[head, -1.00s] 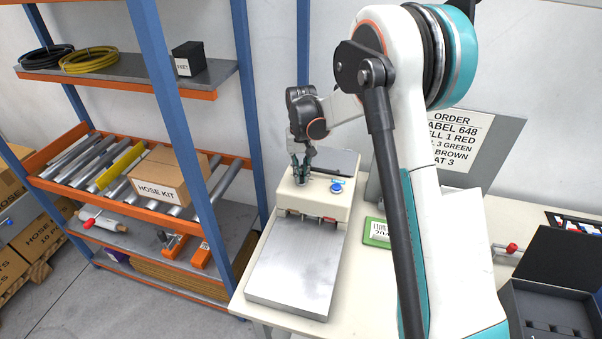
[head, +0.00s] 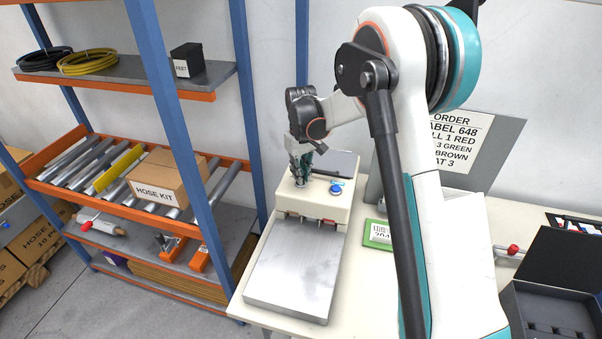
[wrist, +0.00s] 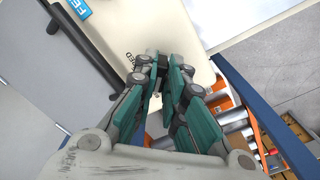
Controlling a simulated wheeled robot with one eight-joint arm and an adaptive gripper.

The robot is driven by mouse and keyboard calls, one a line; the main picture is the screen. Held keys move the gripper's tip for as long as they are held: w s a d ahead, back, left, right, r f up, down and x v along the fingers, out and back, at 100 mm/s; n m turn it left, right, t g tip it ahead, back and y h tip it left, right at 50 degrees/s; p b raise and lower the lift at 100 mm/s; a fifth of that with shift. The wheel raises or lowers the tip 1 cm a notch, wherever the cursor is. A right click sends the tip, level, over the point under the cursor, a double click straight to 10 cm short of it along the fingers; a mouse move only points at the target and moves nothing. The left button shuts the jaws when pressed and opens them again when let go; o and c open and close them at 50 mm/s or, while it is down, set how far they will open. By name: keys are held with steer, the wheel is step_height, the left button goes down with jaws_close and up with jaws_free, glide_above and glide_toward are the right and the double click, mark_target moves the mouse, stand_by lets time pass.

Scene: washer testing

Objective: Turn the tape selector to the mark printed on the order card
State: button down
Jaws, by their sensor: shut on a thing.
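The beige tape machine (head: 325,203) stands on the table, with a metal plate (head: 292,272) in front. My gripper (head: 302,180) points down onto its top, left of a blue knob (head: 336,189). The jaws are shut on the tape selector, which they hide. In the wrist view the closed fingers (wrist: 162,85) cover it, and a small part of a printed scale shows beside them; the selector's setting cannot be read. The order card (head: 460,143) stands behind my arm, its left edge covered. Visible text includes "ORDER", "648", "1 RED", "3 GREEN", "BROWN" and "AT 3".
A green-framed label (head: 379,234) lies right of the machine. A black open case (head: 548,305) is at the right, near a red-knobbed part (head: 513,249). A blue and orange shelf holds a hose kit box (head: 165,178) at left. My arm blocks the table's middle.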

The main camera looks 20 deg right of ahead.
steer(key=c, duration=1.7)
jaws_free()
steer(key=shift+o, duration=0.2)
step_height(320, 180, up, 12)
steer(key=shift+s+r, duration=0.1)
